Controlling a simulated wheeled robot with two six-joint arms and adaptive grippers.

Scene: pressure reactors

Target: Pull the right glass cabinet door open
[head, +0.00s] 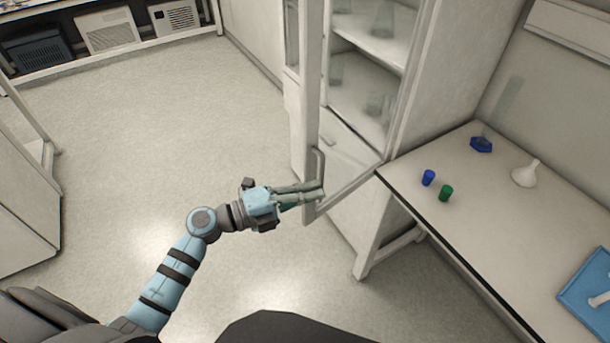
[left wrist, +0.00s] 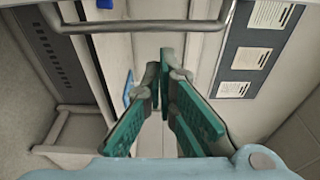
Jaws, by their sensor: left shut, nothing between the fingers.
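The right glass cabinet door (head: 311,110) stands swung out from the cabinet (head: 440,75), its lower corner over the floor. Its bar handle (head: 320,163) is on the free edge stile. My left gripper (head: 318,191) is shut and empty, near the door's lower corner just below the handle. In the left wrist view the green-padded fingers (left wrist: 164,65) converge, and a metal bar that looks like the handle (left wrist: 140,26) crosses above their tips, not between them. I cannot tell whether the fingers touch the door. My right gripper is not in view.
Glassware stands on the cabinet shelves (head: 350,98). A bench (head: 470,222) to the right carries a blue cap (head: 428,177), a green cap (head: 446,193), a white funnel (head: 525,174) and a blue tray (head: 582,290). Open floor (head: 170,110) lies left of the door.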

